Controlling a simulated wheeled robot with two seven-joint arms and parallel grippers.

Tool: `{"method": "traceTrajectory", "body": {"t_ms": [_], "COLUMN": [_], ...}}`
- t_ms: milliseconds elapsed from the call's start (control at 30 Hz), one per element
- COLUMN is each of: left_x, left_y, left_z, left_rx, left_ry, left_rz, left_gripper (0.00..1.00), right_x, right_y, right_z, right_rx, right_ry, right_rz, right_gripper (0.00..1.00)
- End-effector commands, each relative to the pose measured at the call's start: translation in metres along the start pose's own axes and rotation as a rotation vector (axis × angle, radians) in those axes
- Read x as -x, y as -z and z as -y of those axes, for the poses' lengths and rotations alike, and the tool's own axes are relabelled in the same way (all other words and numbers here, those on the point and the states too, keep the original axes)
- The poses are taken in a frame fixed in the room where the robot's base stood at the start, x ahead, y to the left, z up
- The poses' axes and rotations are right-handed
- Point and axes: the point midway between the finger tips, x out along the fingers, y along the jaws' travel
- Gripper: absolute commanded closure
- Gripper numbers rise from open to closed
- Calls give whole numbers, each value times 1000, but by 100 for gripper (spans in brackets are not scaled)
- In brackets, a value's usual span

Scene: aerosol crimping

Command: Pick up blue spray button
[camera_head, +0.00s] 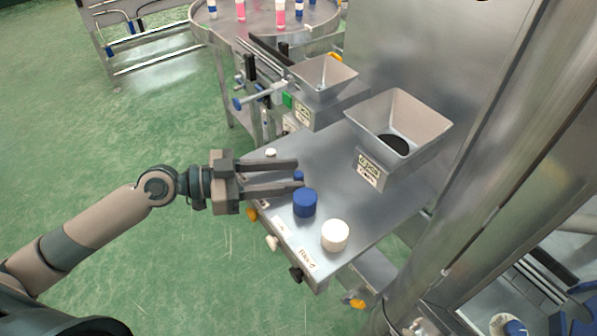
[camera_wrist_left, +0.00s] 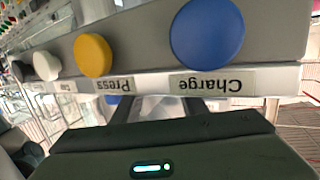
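The small blue spray button (camera_head: 298,176) stands on the metal worktop in the head view. It sits at the tips of my left gripper (camera_head: 299,173), between the two fingers and partly hidden by the near one. The fingers are spread apart and reach in level from the left. I cannot tell whether either finger touches it. In the left wrist view the dark gripper body fills the bottom, and the spray button cannot be made out with certainty. My right gripper is not in view.
A larger blue cap (camera_head: 304,204) and a white cap (camera_head: 335,236) stand just in front of the fingers. A small white button (camera_head: 271,153) lies behind them. Two metal hoppers (camera_head: 398,128) (camera_head: 323,77) stand farther back. The panel has a blue Charge button (camera_wrist_left: 207,33) and yellow Press button (camera_wrist_left: 93,55).

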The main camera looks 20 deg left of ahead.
Motion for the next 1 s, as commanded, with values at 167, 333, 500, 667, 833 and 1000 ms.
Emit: {"method": "traceTrajectory", "body": {"t_ms": [167, 333, 500, 667, 833, 1000], "left_x": [0, 0, 0, 0, 0, 1], "left_y": [0, 0, 0, 0, 0, 5], "left_z": [0, 0, 0, 0, 0, 0], "left_rx": [0, 0, 0, 0, 0, -3], "left_ry": [0, 0, 0, 0, 0, 0], "left_rz": [0, 0, 0, 0, 0, -1], "left_gripper": [61, 73, 100, 100, 100, 100], "right_x": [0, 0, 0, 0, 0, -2], "right_y": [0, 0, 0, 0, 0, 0], "right_z": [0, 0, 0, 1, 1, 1], "right_rx": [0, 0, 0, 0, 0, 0], "right_ry": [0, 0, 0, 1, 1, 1], "right_rz": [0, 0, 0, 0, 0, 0], "right_gripper": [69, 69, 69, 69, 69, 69]}}
